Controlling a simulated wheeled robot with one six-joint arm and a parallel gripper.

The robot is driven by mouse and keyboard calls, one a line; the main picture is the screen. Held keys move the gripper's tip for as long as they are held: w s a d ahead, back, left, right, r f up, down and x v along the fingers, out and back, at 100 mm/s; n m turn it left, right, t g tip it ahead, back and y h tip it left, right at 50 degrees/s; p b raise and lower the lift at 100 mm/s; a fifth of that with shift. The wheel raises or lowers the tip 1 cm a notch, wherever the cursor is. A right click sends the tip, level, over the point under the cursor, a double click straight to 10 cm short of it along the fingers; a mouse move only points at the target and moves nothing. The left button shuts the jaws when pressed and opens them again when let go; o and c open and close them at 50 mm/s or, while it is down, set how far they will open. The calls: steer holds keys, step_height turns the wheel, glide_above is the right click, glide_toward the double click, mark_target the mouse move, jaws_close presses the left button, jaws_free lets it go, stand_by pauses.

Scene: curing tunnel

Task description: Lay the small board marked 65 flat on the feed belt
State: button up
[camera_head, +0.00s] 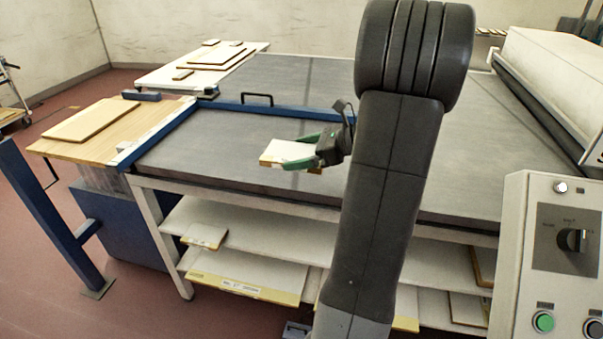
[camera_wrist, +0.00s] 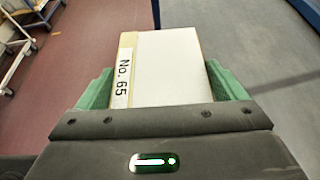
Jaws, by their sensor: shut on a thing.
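My gripper (camera_head: 310,152) is shut on a small white board (camera_head: 284,152), its green fingers on either side of it. In the wrist view the board (camera_wrist: 168,68) carries a label reading "No. 65" along its left edge, between the green fingers (camera_wrist: 165,85). In the head view the board looks roughly level and appears over the front part of the dark grey feed belt (camera_head: 230,148). I cannot tell how high it is above the belt. My arm hides the middle of the belt.
A blue rail (camera_head: 280,108) with a black handle crosses the belt. A wooden table (camera_head: 140,112) with a board on it stands left, and a white table with several boards behind. Shelves (camera_head: 270,228) under the belt hold boards. A control box (camera_head: 545,235) stands at right.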

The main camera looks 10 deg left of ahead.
mark_target(302, 190)
steer(key=shift+w+f, duration=0.15)
steer(key=shift+w, duration=0.1)
step_height(302, 190, down, 10)
steer(key=shift+r, duration=0.25)
steer(key=shift+f, duration=0.2)
steer(key=o, duration=0.6)
steer(key=shift+o, duration=0.7)
steer(key=shift+r, duration=0.2)
